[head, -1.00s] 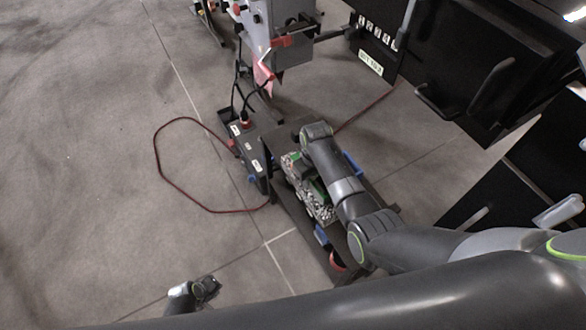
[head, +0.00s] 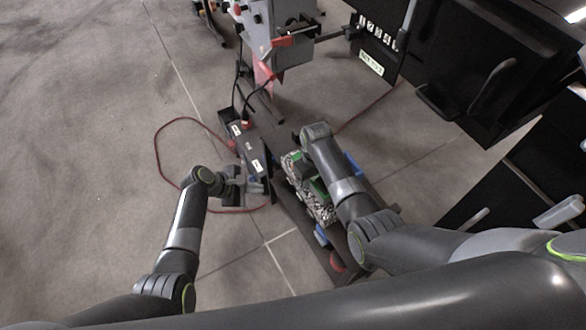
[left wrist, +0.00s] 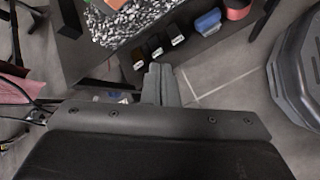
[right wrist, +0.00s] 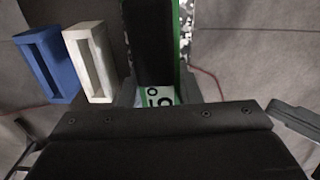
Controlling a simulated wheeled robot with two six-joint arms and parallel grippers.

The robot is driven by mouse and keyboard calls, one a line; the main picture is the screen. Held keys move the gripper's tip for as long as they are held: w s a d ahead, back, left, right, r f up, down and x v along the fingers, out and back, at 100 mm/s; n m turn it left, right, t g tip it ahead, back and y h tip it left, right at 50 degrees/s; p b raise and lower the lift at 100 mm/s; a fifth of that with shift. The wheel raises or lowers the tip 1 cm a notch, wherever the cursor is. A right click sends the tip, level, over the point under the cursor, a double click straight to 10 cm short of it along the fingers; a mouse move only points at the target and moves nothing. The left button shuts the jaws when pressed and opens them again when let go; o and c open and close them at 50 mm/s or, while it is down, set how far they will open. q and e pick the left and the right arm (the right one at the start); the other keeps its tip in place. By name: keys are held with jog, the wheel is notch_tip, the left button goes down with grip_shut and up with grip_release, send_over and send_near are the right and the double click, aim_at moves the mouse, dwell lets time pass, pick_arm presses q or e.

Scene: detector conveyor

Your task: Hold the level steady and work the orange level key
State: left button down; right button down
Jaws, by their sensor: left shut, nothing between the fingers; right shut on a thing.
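My left gripper (head: 255,187) is beside the dark control box, and its fingers (left wrist: 160,84) are shut and empty in the left wrist view. My right gripper (right wrist: 160,92) is shut on a black, green-edged thing (right wrist: 153,40), seemingly the level, with a white and green label between the fingers. In the head view my right arm hides most of that gripper; green parts (head: 318,188) show beside it.
A tray of grey gravel (left wrist: 125,20) lies past the keys, with a blue block (left wrist: 208,22) and a red piece (left wrist: 237,8) to the right. Blue (right wrist: 50,65) and white (right wrist: 90,62) frames stand left of my right gripper. A red cable (head: 157,150) loops on the floor.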

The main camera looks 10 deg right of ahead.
jog(key=shift+f, duration=0.1)
pick_arm(q)
jog(key=shift+w+d, duration=0.6)
jog(key=shift+d, duration=0.75)
jog(key=shift+w+d, duration=0.55)
jog(key=shift+d, duration=0.8)
jog(key=shift+w+d, duration=0.6)
jog(key=shift+d, duration=0.75)
jog(key=shift+d, duration=0.1)
jog(key=shift+w+d, duration=0.15)
jog(key=shift+d, duration=0.15)
jog(key=shift+w+d, duration=0.2)
jog(key=shift+d, duration=0.25)
jog(key=shift+s+a, duration=0.35)
jog(key=shift+a, duration=0.45)
jog(key=shift+s+a, duration=0.35)
jog(key=shift+a, duration=0.45)
jog(key=shift+s+a, duration=0.3)
jog(key=shift+a, duration=0.45)
jog(key=shift+s+a, duration=0.35)
jog(key=shift+a, duration=0.45)
